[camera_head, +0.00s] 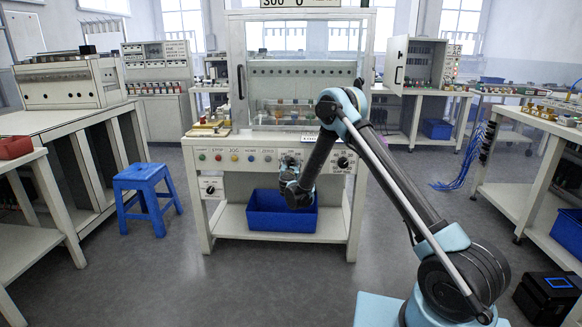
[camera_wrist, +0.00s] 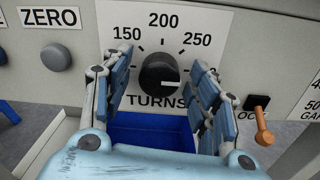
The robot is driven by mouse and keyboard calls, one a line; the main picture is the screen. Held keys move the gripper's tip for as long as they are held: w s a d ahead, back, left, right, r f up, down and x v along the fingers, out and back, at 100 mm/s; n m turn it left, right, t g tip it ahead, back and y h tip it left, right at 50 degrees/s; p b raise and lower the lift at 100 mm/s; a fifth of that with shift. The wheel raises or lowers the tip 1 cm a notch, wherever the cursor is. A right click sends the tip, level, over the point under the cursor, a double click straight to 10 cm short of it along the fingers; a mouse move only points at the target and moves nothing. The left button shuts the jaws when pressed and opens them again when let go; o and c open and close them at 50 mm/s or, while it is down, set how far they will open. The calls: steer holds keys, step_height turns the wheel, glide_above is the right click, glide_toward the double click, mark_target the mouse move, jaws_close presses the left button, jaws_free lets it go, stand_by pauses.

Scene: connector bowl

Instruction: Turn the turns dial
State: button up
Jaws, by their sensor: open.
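The turns dial is a black round knob (camera_wrist: 158,73) on a white plate marked 150, 200, 250 and TURNS in the wrist view. Its white pointer mark faces lower right, toward the label partly hidden by my right finger. My gripper (camera_wrist: 160,62) is open, with one blue-padded finger on each side of the knob. Gaps show between the fingers and the knob, and I see no contact. In the head view my gripper (camera_head: 291,188) is in front of the bench panel and covers most of the dial area.
An orange-tipped toggle lever (camera_wrist: 264,128) sticks out right of the dial. A ZERO button (camera_wrist: 55,56) is at left. Another black dial (camera_head: 343,162) is on the panel's right. A blue bin (camera_head: 262,222) stands on the shelf below. A blue stool (camera_head: 146,190) stands on the left floor.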

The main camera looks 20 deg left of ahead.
steer(key=c, duration=1.1)
steer(key=shift+o, duration=0.2)
